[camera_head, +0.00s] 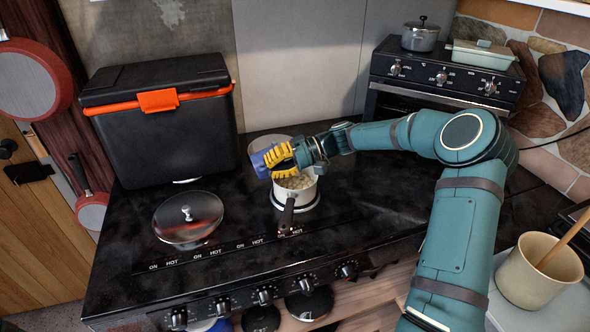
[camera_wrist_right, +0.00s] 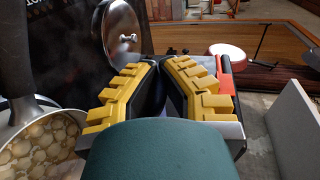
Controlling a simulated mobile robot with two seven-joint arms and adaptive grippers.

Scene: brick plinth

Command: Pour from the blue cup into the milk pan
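The blue cup (camera_head: 260,163) is at the left end of my right gripper (camera_head: 278,158), whose yellow fingers are shut on it and hide much of it. The cup is just left of and above the milk pan's rim; I cannot tell its exact tilt. The milk pan (camera_head: 307,196) stands on the black stove, its dark handle toward the front, with pale round pieces inside. In the right wrist view, the pan (camera_wrist_right: 14,128) is at the left, beside my right gripper (camera_wrist_right: 160,72). There the fingers hide nearly all of the cup. My left gripper is not in view.
A round lid (camera_head: 187,217) lies on the stove left of the pan. A black cooler (camera_head: 165,140) with an orange latch stands behind it. A pale round dish (camera_head: 258,143) is behind the cup. A beige pot (camera_head: 525,280) with a wooden handle stands at the lower right.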

